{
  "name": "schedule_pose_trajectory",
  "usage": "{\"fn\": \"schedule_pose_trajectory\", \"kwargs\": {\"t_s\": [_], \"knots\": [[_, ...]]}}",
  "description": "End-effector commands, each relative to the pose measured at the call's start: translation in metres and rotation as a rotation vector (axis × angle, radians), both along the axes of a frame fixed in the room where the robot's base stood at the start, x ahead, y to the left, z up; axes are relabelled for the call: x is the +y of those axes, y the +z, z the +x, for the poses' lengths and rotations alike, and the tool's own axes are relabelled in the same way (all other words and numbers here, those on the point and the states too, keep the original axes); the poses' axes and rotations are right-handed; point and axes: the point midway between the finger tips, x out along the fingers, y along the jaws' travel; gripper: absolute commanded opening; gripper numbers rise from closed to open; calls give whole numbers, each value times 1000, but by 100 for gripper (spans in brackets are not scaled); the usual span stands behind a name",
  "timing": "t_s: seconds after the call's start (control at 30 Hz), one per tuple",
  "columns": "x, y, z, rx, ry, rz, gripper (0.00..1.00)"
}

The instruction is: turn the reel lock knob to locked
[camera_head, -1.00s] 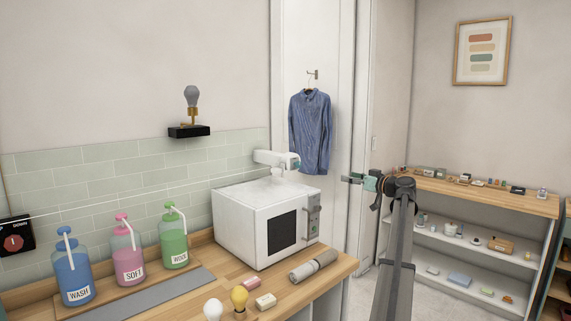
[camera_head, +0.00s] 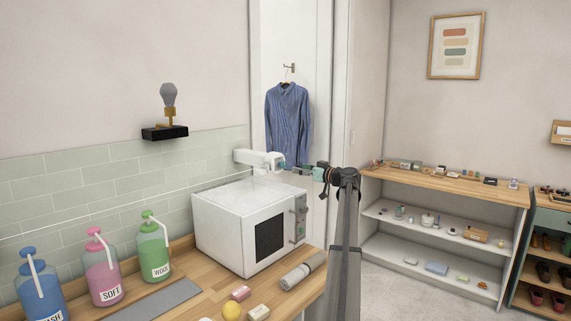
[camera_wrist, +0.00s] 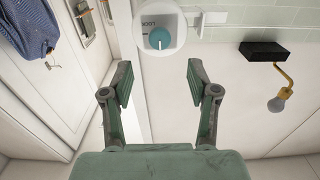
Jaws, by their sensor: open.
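The white clothesline reel (camera_head: 258,159) is mounted above the microwave, with a line running left from it. In the wrist view its round white face (camera_wrist: 142,42) shows a teal knob (camera_wrist: 158,40) with a pale pointer mark, and partly hidden lettering beside it. The exact lock setting is hard to read. My gripper (camera_head: 294,168) is just right of the reel in the head view, pointing at it. In the wrist view my gripper (camera_wrist: 158,84) is open and empty, its two fingers spread below the knob in the picture, not touching it.
The microwave (camera_head: 230,222) stands right below the reel. A blue shirt (camera_head: 288,120) hangs behind my gripper. A bulb lamp on a black shelf (camera_head: 164,132) is on the wall to the left. Bottles, including a green one (camera_head: 153,252), stand on the wooden counter (camera_head: 205,292).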

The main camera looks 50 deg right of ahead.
Motion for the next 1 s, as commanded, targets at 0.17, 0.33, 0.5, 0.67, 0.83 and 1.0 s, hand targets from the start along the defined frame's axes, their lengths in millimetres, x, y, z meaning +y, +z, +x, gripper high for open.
{"fn": "schedule_pose_trajectory", "kwargs": {"t_s": [0.17, 0.33, 0.5, 0.67, 0.83, 1.0], "knots": [[-3, 3, 37, 1, 2, 0, 60], [-4, 3, 65, 1, 1, 0, 60], [-5, 2, 82, 0, -1, 0, 60], [-5, 1, 89, 0, -1, 0, 60], [-5, 0, 89, 0, -1, -1, 60], [-5, 0, 89, 0, -1, -1, 35]]}}
